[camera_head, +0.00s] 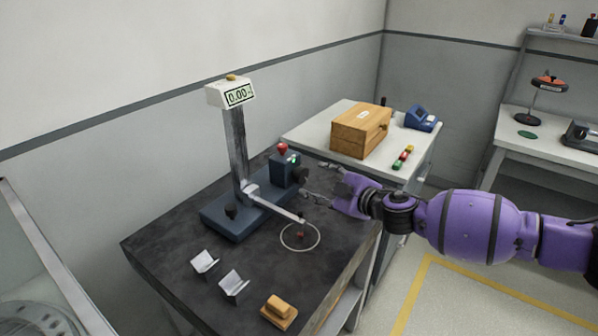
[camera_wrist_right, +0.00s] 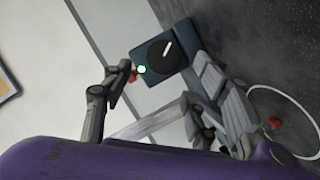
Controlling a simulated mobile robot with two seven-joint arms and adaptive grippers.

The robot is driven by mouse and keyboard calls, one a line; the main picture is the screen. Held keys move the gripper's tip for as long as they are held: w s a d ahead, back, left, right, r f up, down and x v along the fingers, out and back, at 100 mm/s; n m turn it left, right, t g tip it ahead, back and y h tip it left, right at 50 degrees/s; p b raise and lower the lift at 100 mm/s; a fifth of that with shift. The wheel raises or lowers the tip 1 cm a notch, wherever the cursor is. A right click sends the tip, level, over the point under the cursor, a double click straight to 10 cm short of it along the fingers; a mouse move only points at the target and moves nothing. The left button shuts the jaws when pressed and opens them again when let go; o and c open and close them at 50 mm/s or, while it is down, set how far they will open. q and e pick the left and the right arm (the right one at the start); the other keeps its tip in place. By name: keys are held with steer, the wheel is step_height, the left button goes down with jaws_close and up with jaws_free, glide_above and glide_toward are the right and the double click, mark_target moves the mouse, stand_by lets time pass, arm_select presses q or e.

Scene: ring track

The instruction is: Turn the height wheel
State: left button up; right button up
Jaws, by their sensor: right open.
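The height wheel is a black round knob (camera_head: 300,174) with a white mark, on the side of a dark blue box (camera_head: 282,170) on the instrument's base; it also shows in the right wrist view (camera_wrist_right: 160,54). My right gripper (camera_head: 309,178) comes in from the right with its fingers pointing at the wheel. It is open and empty, one finger on each side of the wheel in the wrist view; no contact is clear. The instrument has a grey column (camera_head: 235,150) and a display (camera_head: 239,95) reading 0.00. My left gripper is not in view.
A red knob (camera_head: 283,148) and a lit green lamp (camera_head: 294,160) sit by the wheel. A thin arm (camera_head: 275,207) ends above a white ring (camera_head: 300,237) on the dark table. Two metal V-blocks (camera_head: 234,284) and a wooden block (camera_head: 279,308) stand in front. A wooden box (camera_head: 360,130) stands behind.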

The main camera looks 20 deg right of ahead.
mark_target(304, 175)
steer(key=shift+x, duration=1.15)
steer(key=x, duration=0.3)
steer(key=shift+w+a, duration=0.15)
steer(key=shift+w, duration=0.15)
steer(key=shift+w+a+f, duration=0.1)
steer(key=shift+w+f, duration=0.05)
steer(key=shift+w, duration=0.15)
steer(key=c, duration=1.1)
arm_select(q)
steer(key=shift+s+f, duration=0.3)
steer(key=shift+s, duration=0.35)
